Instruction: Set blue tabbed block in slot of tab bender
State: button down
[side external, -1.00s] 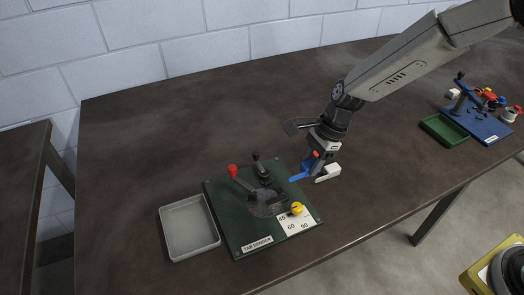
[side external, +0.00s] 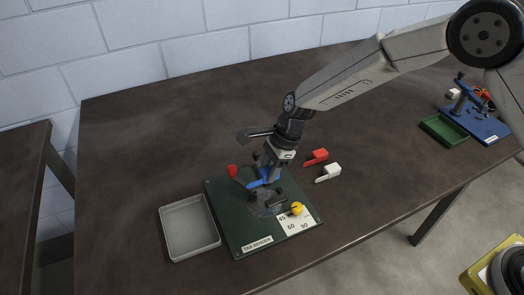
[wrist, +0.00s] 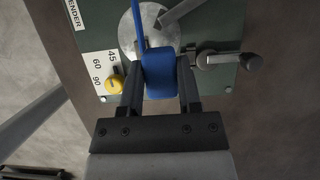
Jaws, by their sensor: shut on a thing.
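My gripper (wrist: 159,92) is shut on the blue tabbed block (wrist: 158,78). In the wrist view the block's body lies between the two fingers and its thin tab points away over the round grey disc (wrist: 150,40) of the tab bender. In the side view the blue block (side external: 262,182) shows below my gripper (side external: 270,175), over the back part of the green tab bender plate (side external: 232,222). My gripper hides the slot area in the side view. I cannot tell whether the block touches the bender.
A red block (side external: 317,156) and a white block (side external: 329,172) lie right of the bender. An empty grey tray (side external: 188,228) stands left. The bender carries a red-knobbed lever (side external: 232,171) and a yellow knob (side external: 297,208). A blue fixture (side external: 483,124) and green tray (side external: 444,130) are far right.

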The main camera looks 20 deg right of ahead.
aim_at(268, 194)
jog(key=shift+f, duration=3.2)
jog(key=shift+c, duration=1.1)
grip_release()
jog(key=shift+r, duration=0.1)
jog(key=shift+v, duration=3.85)
jog(key=shift+d, duration=0.1)
